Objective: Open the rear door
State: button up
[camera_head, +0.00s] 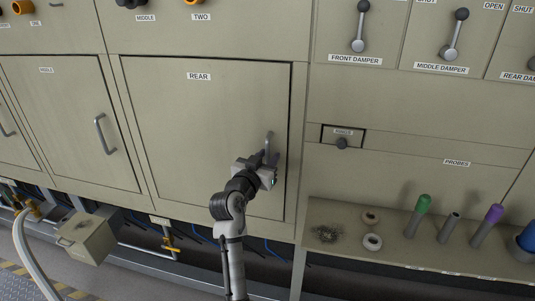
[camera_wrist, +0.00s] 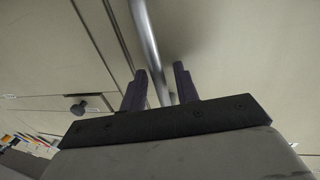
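The rear door (camera_head: 185,135) is a beige panel labelled REAR in the head view. It looks closed, flush in its dark-edged frame. Its grey vertical bar handle (camera_head: 269,143) is near the door's right edge. My gripper (camera_head: 266,158) is at the lower part of this handle and hides its lower end. In the wrist view, the handle (camera_wrist: 147,40) runs down between the two dark fingers of my gripper (camera_wrist: 160,88). A narrow gap shows between the bar and each finger, so the gripper looks open around it.
A closed door labelled MIDDLE (camera_head: 72,125) is on the left. A small drawer with a dark knob (camera_head: 342,143) is to the right. Below it, a shelf (camera_head: 330,215) holds rings and colored-handled probes. Damper levers (camera_head: 452,35) are at upper right. A box (camera_head: 85,238) sits lower left.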

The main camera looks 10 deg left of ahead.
jog(key=shift+w, duration=0.25)
grip_shut()
